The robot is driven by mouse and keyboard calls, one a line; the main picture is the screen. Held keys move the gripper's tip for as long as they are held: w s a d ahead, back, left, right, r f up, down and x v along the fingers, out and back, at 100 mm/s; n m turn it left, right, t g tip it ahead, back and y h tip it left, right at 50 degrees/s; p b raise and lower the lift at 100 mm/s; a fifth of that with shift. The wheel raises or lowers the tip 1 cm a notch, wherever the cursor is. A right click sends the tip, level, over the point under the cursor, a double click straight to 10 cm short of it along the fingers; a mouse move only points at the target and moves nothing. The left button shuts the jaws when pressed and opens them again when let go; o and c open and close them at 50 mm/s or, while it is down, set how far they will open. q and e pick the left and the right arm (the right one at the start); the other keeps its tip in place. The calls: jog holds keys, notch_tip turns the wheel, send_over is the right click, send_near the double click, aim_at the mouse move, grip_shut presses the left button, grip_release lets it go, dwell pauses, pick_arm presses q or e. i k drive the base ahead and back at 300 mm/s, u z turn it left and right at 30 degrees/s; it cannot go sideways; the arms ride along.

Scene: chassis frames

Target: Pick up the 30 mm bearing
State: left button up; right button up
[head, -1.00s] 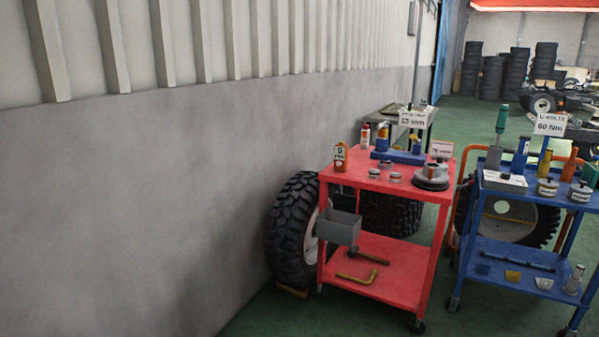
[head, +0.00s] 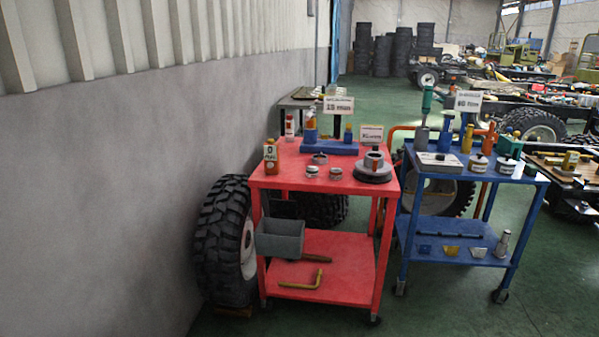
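Several small metal rings that look like bearings lie on the top of the red cart (head: 282,178). One ring (head: 312,171) is near the front middle, a second ring (head: 335,173) is just right of it, and a third ring (head: 320,158) is behind them. A larger grey hub-like part (head: 374,170) sits at the right on a dark disc. I cannot tell which ring is the 30 mm bearing. Neither of my grippers is in view.
A grey bin (head: 280,239) hangs on the red cart's front left. A blue cart (head: 468,178) stands close on the right. A big tyre (head: 226,240) and grey wall (head: 90,200) are at left. Green floor (head: 450,312) is clear in front.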

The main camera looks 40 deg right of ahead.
aim_at(334, 173)
jog(key=z, duration=0.65)
jog(key=i, duration=1)
jog(key=z, duration=1.05)
